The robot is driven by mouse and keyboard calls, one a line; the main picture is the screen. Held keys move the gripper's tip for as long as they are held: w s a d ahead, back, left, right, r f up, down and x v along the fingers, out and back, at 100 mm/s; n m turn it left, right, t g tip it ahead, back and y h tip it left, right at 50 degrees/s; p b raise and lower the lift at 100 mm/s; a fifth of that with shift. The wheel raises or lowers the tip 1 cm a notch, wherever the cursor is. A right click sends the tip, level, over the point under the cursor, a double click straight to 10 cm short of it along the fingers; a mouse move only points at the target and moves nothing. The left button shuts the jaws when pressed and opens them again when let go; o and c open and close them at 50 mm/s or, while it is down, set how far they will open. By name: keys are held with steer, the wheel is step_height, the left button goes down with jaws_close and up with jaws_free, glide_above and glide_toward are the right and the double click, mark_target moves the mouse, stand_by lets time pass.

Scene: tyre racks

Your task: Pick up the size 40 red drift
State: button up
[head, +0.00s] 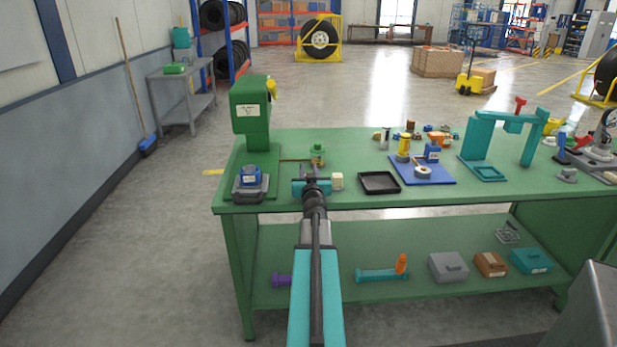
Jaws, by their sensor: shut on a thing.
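My gripper (312,182) is over the front left part of the green workbench (290,198), seen from behind along my arm. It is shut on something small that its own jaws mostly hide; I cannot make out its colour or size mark. I cannot pick out a size 40 red drift for certain. A red piece (520,104) shows at the top of the teal press (480,133). Small coloured parts (438,138) stand at the back of the bench, too small to read.
A green machine (250,112) stands left of my gripper. A black tray (379,182) and blue mat (422,170) lie further right. The lower shelf (400,235) holds boxes.

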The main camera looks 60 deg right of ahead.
steer(key=shift+r, duration=0.1)
steer(key=shift+r+p, duration=1.7)
steer(key=shift+r, duration=0.2)
steer(key=s+a+p, duration=0.3)
steer(key=s+p, duration=0.4)
steer(key=s+a+r+p, duration=0.1)
steer(key=s+a+p, duration=0.2)
steer(key=s+p, duration=0.4)
steer(key=shift+s, duration=0.15)
steer(key=shift+s+p, duration=0.25)
steer(key=shift+p, duration=0.25)
